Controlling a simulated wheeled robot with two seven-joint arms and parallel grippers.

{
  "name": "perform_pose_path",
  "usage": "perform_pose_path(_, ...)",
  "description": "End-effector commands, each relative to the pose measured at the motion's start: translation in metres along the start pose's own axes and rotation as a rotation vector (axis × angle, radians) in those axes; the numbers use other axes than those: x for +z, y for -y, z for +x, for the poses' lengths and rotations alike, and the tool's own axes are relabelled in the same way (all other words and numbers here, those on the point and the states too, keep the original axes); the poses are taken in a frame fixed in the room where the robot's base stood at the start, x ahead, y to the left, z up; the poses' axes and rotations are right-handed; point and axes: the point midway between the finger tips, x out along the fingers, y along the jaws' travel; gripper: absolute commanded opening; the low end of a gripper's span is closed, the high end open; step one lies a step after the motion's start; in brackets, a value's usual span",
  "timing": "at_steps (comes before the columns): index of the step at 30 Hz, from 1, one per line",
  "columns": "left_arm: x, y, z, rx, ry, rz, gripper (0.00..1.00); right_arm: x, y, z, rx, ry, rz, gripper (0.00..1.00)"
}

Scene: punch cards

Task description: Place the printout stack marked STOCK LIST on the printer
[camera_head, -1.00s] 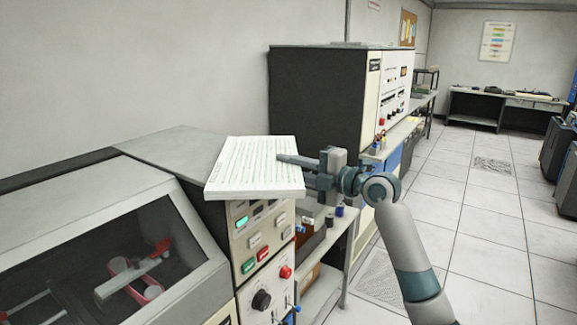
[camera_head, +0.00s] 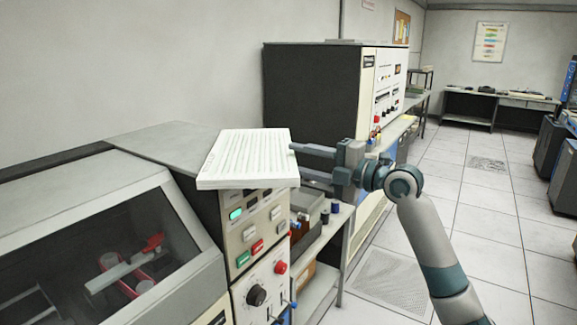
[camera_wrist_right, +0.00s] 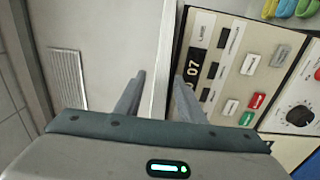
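The printout stack (camera_head: 243,160), white with pale green lines, lies flat on top of a grey and beige machine, above its button panel (camera_head: 258,222). Its near edge appears to jut out over the panel. No STOCK LIST marking is readable. My right gripper (camera_head: 300,163) is at the stack's right edge, with its two fingers apart, one above the other. In the right wrist view the fingers (camera_wrist_right: 158,88) show a gap, with a pale strip like the stack's edge (camera_wrist_right: 163,60) between them. Contact cannot be told. My left gripper is out of view.
A sloped glass cover (camera_head: 110,250) with red parts under it is at the lower left. A dark cabinet (camera_head: 312,105) stands behind. A shelf (camera_head: 325,235) with small items is below my right gripper. The tiled floor to the right is open.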

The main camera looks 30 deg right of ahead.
Motion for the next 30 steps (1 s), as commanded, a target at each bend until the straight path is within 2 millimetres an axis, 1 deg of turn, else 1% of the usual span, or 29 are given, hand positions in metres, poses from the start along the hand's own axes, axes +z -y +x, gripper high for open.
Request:
perform_pose_path(1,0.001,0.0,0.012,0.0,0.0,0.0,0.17,0.001,0.007,-0.01,-0.002,0.002,-0.004,0.36)
perform_pose_path(3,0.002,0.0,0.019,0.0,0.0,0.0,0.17,0.0,0.006,-0.022,-0.003,0.002,-0.005,0.36)
perform_pose_path(9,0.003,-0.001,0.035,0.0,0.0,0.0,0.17,0.001,0.005,-0.051,-0.002,0.002,-0.002,0.36)
perform_pose_path(12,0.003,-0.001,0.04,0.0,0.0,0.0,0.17,0.0,0.003,-0.06,-0.001,0.001,-0.001,0.36)
perform_pose_path(18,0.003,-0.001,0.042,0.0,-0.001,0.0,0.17,0.0,0.0,-0.068,0.0,0.0,0.0,0.36)
perform_pose_path(30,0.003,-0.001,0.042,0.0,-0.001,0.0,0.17,0.0,0.0,-0.068,0.0,0.0,0.0,0.36)
